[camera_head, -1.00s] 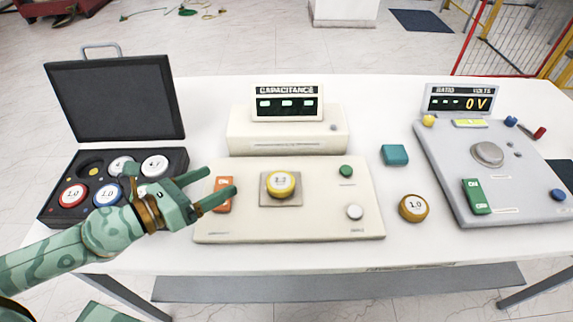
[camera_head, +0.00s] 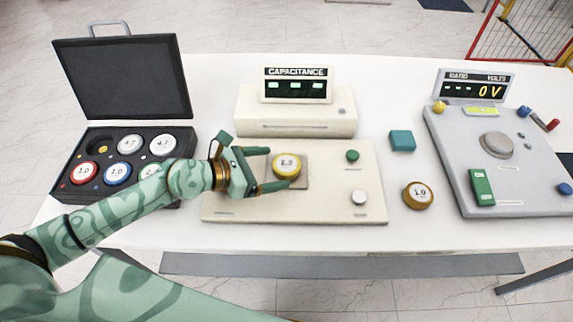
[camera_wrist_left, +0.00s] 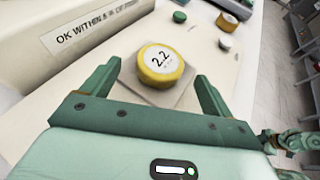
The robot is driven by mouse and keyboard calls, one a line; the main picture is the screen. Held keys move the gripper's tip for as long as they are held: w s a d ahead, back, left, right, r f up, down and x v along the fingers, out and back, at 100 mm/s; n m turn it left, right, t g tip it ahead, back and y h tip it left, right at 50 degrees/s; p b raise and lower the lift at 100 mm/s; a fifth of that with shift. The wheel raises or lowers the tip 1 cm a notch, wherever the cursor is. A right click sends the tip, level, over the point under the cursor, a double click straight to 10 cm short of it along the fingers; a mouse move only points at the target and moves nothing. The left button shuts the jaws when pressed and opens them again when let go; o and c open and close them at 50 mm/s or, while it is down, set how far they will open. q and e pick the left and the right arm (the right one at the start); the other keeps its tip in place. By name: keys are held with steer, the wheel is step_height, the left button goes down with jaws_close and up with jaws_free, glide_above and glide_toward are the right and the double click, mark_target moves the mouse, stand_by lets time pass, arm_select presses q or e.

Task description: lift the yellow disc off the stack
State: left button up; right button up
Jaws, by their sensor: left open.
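The yellow disc (camera_head: 287,165), labelled 2.2, sits on a square plate (camera_head: 301,182) on the cream unit; it also shows in the left wrist view (camera_wrist_left: 160,65). Whether another disc lies under it, I cannot tell. My left gripper (camera_head: 275,167) reaches in from the left, open, with one finger on the far side of the disc and one on the near side. In the left wrist view, the open fingers (camera_wrist_left: 158,70) flank the disc with visible gaps.
The cream capacitance unit (camera_head: 345,205) carries a green knob (camera_head: 352,156) and a white knob (camera_head: 359,197). To its right are a teal block (camera_head: 402,141), an orange-brown disc (camera_head: 418,195) and a grey voltage unit (camera_head: 520,195). An open black case (camera_head: 120,80) with several discs stands left.

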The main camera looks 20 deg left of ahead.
mark_target(283, 165)
arm_select(q)
steer(key=x, duration=0.4)
steer(key=shift+w+d+b, duration=0.2)
steer(key=shift+d+b, duration=0.05)
steer(key=shift+b, duration=0.05)
steer(key=c, duration=1.3)
steer(key=shift+o, duration=0.2)
